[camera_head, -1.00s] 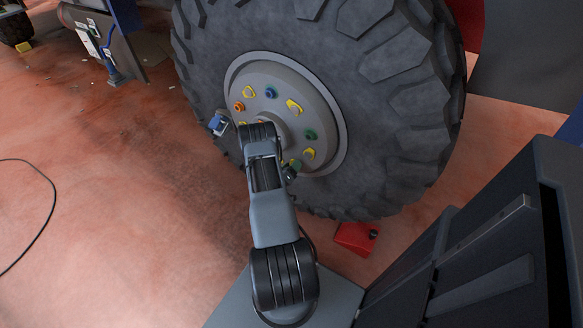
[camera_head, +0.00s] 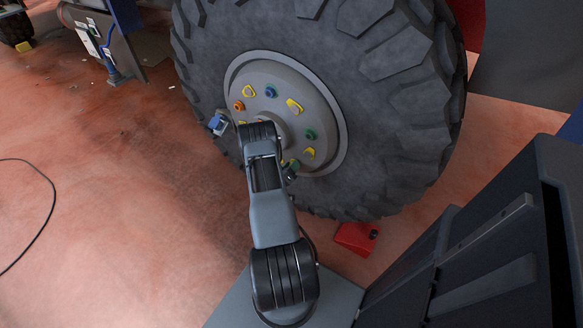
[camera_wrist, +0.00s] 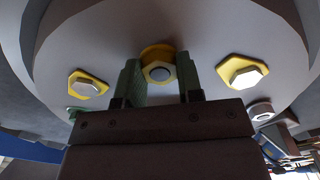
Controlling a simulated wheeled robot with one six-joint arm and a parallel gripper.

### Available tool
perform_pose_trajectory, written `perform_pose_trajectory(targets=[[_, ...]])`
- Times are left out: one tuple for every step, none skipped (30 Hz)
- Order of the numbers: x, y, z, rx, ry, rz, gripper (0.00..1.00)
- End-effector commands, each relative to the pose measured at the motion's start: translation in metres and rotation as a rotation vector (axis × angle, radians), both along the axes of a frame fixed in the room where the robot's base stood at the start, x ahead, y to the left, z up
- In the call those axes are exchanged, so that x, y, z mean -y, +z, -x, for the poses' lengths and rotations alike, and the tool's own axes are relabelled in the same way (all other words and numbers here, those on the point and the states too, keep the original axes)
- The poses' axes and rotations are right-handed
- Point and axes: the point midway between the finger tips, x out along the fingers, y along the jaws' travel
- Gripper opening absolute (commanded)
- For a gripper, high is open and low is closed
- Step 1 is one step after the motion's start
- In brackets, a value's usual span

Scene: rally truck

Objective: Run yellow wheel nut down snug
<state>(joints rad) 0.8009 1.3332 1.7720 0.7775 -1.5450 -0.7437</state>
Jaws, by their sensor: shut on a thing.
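The yellow wheel nut (camera_wrist: 150,52) sits on a grey stud on the wheel hub (camera_wrist: 200,45) in the wrist view. My gripper (camera_wrist: 160,78) is shut on it, with a green finger against each side. The stud's round end shows in front of the nut. How much gap there is between nut and hub face is not clear. In the head view my arm hides the gripped nut; the hub (camera_head: 262,82) shows in the middle of the big black tyre (camera_head: 385,150).
Silver nuts with yellow pointer plates flank the fingers at left (camera_wrist: 87,88) and right (camera_wrist: 243,73). The hub also bears an orange nut (camera_head: 238,106), a blue nut (camera_head: 270,92) and a green nut (camera_head: 310,134). A red block (camera_head: 355,238) lies on the floor below the tyre.

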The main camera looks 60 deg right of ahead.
Motion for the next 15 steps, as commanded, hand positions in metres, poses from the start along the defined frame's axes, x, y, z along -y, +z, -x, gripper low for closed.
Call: perform_pose_trajectory(targets=[[0.0002, -0.0015, 0.0, 0.027, -0.001, 0.001, 0.1], [0.0001, -0.0018, 0.0, 0.047, -0.001, 0.001, 0.1], [0.0001, -0.0021, 0.0, 0.076, -0.001, 0.0, 0.1], [0.0002, -0.0023, -0.0001, 0.1, -0.001, 0.001, 0.1], [0.0002, -0.0024, -0.0002, 0.125, -0.001, 0.002, 0.1], [0.0004, -0.0023, -0.0002, 0.161, -0.001, 0.002, 0.1], [0.0004, -0.0024, -0.0003, 0.189, -0.001, 0.002, 0.1], [0.0003, -0.0027, -0.0002, 0.217, -0.001, 0.002, 0.1], [0.0001, -0.0029, -0.0001, 0.255, 0.0, 0.002, 0.1], [0.0001, -0.003, -0.0001, 0.283, -0.001, 0.003, 0.1], [0.0002, -0.0028, -0.0002, 0.312, -0.001, 0.003, 0.1], [0.0003, -0.0027, -0.0003, 0.351, -0.001, 0.003, 0.1], [0.0003, -0.0027, -0.0003, 0.38, -0.001, 0.003, 0.1], [0.0002, -0.003, -0.0001, 0.408, 0.0, 0.003, 0.1], [0.0001, -0.0031, -0.0001, 0.446, -0.001, 0.002, 0.1]])
